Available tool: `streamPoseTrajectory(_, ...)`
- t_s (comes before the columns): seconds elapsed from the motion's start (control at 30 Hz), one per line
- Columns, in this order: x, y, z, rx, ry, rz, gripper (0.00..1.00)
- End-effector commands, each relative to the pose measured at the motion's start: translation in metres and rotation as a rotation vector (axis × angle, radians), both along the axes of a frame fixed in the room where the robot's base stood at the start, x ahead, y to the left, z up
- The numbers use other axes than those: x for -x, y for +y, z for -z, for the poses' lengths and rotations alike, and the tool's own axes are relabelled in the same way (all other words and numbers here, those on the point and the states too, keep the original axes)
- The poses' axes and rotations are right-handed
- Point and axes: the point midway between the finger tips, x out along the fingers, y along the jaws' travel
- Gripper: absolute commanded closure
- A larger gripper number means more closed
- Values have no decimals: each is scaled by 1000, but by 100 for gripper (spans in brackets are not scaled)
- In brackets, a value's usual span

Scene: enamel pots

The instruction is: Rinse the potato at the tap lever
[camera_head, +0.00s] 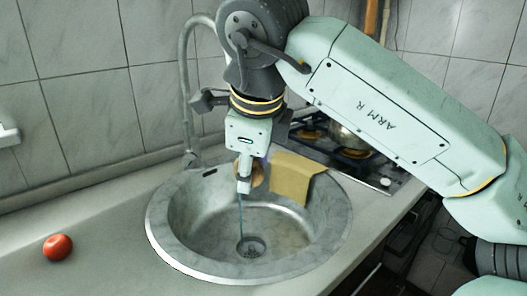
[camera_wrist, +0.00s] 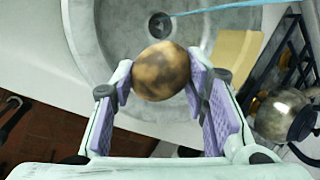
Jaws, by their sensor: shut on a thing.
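The brown, dark-blotched potato (camera_wrist: 160,70) is between my gripper's pads in the wrist view. In the head view the potato (camera_head: 258,176) is partly hidden behind a finger. My gripper (camera_head: 246,182) points down over the sink bowl and is shut on it. The grey tap (camera_head: 185,85) stands at the sink's back left; its spout end is hidden behind my arm, and I cannot make out its lever clearly. A thin blue stream (camera_head: 241,220) runs down to the drain (camera_head: 250,247). In the wrist view the stream (camera_wrist: 235,6) passes beyond the potato, and contact is not clear.
The round metal sink (camera_head: 165,240) is set in a grey counter. A yellow folded-looking piece (camera_head: 297,178) lies at its back right rim. A stove with a metal pot (camera_head: 346,136) is behind, right. A red tomato (camera_head: 57,247) sits on the left counter, with free room around it.

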Motion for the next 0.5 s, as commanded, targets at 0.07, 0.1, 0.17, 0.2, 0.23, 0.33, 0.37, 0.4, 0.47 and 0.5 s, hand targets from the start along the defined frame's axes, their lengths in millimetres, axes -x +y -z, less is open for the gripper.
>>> streamPoseTrajectory(0.07,-5,-11,-9,-9,-33,-31,87)
streamPoseTrajectory(0.1,-6,-13,-11,-9,-43,-42,87)
streamPoseTrajectory(0.17,-9,-15,-13,-9,-49,-51,87)
streamPoseTrajectory(0.2,-10,-15,-13,-8,-52,-53,87)
streamPoseTrajectory(0.23,-12,-15,-13,-8,-52,-54,87)
streamPoseTrajectory(0.33,-19,-13,-11,-8,-51,-54,87)
streamPoseTrajectory(0.37,-21,-12,-11,-8,-50,-54,87)
streamPoseTrajectory(0.4,-25,-11,-10,-8,-49,-54,87)
streamPoseTrajectory(0.47,-31,-10,-8,-8,-50,-53,87)
streamPoseTrajectory(0.5,-35,-10,-8,-8,-50,-53,87)
